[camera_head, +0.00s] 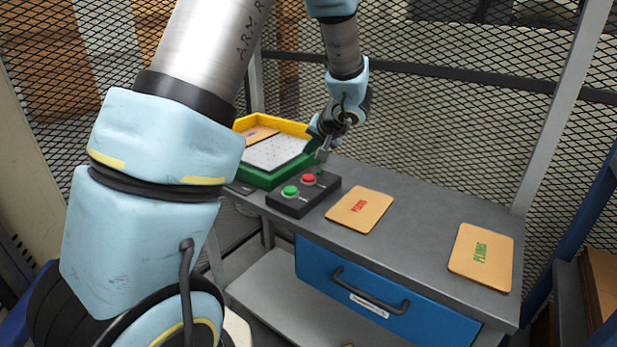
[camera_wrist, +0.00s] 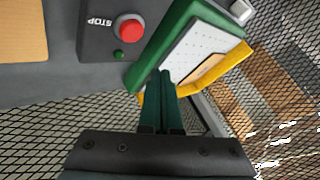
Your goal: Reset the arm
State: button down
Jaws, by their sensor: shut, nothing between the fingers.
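My gripper (camera_head: 323,155) is raised above the bench, near the tray and the control box in the head view. In the wrist view my gripper (camera_wrist: 166,74) has its two dark green fingers together with nothing between them. The fingertips overlap the edge of the green and yellow tray (camera_wrist: 160,60) in that picture; I cannot tell the exact gap. My arm reaches from the left foreground over to the bench.
A control box (camera_head: 290,207) with a red and a green button stands on the grey bench (camera_head: 420,215). Two tan cards (camera_head: 372,194) (camera_head: 500,285) lie to its right. A blue drawer (camera_head: 345,285) is below. Mesh fencing (camera_head: 440,130) closes the back.

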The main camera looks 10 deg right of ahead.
jog(key=shift+a, duration=0.1)
jog(key=s+a+n+g, duration=0.2)
jog(key=s+a+g, duration=0.35)
jog(key=a, duration=0.75)
jog(key=s+a+n+h, duration=0.1)
jog(key=s+a, duration=0.3)
jog(key=s, duration=0.3)
jog(key=s+a+n+g+h, duration=0.1)
jog(key=s+a, duration=0.3)
jog(key=s, duration=0.4)
jog(key=shift+s+f+h, duration=0.25)
jog(key=shift+f+h, duration=0.1)
jog(key=shift+h, duration=0.25)
jog(key=shift+g, duration=0.25)
